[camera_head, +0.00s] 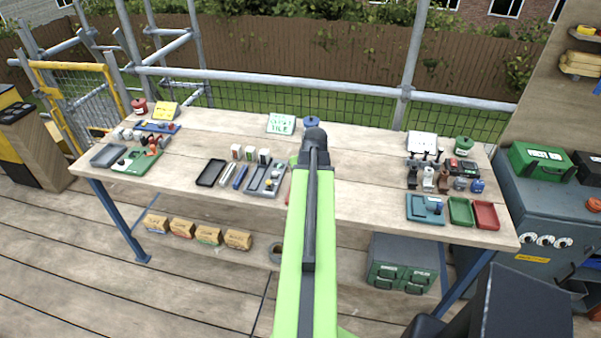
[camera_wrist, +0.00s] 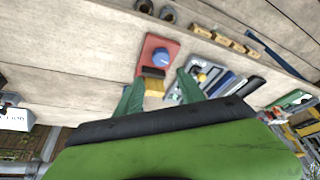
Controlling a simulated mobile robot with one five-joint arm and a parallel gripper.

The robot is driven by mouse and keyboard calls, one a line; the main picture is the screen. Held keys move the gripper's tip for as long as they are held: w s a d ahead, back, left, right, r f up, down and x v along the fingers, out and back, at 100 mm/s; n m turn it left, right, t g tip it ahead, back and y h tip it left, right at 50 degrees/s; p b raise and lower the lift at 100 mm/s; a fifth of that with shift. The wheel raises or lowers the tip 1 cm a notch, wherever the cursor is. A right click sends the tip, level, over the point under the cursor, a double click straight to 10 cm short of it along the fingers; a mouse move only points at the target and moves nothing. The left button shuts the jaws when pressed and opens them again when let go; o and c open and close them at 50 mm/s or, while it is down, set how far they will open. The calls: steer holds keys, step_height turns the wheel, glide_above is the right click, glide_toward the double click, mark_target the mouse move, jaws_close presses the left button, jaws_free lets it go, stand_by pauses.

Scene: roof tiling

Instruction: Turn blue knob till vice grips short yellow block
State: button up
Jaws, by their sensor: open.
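In the wrist view a red vice (camera_wrist: 160,44) lies on the wooden bench, with a round blue knob (camera_wrist: 161,57) on top. A dark jaw-like part (camera_wrist: 153,72) is at its lower end. A short yellow block (camera_wrist: 154,87) sits against or just below that part; I cannot tell whether it is gripped. My gripper (camera_wrist: 159,76) is open, its two green fingers apart on either side of the vice's lower end and the yellow block in the picture. No contact shows. In the head view my arm hides this vice and my fingertips.
Right of the vice in the wrist view is a grey tray-like fixture (camera_wrist: 203,74) with a yellow knob. Bare bench (camera_head: 365,190) lies right of my arm.

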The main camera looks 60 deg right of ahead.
steer(key=p+v, duration=0.2)
steer(key=v, duration=0.2)
steer(key=shift+s+a+r+p, duration=0.1)
steer(key=shift+r+p, duration=0.2)
steer(key=w+a+f+n+y+b, duration=0.25)
steer(key=w+a+n, duration=0.35)
steer(key=w+a, duration=1.85)
steer(key=w+a+f+n, duration=0.2)
steer(key=w+a+n, duration=0.1)
steer(key=a, duration=1.1)
steer(key=s+a+g+b, duration=0.1)
steer(key=s+a, duration=0.2)
steer(key=a, duration=0.5)
steer(key=s+a+f+m+g, duration=0.1)
steer(key=s+a+g, duration=0.1)
steer(key=a, duration=0.6)
steer(key=shift+s+a+f+g+b, duration=0.3)
steer(key=shift+s+a+b, duration=0.1)
steer(key=shift+s, duration=0.2)
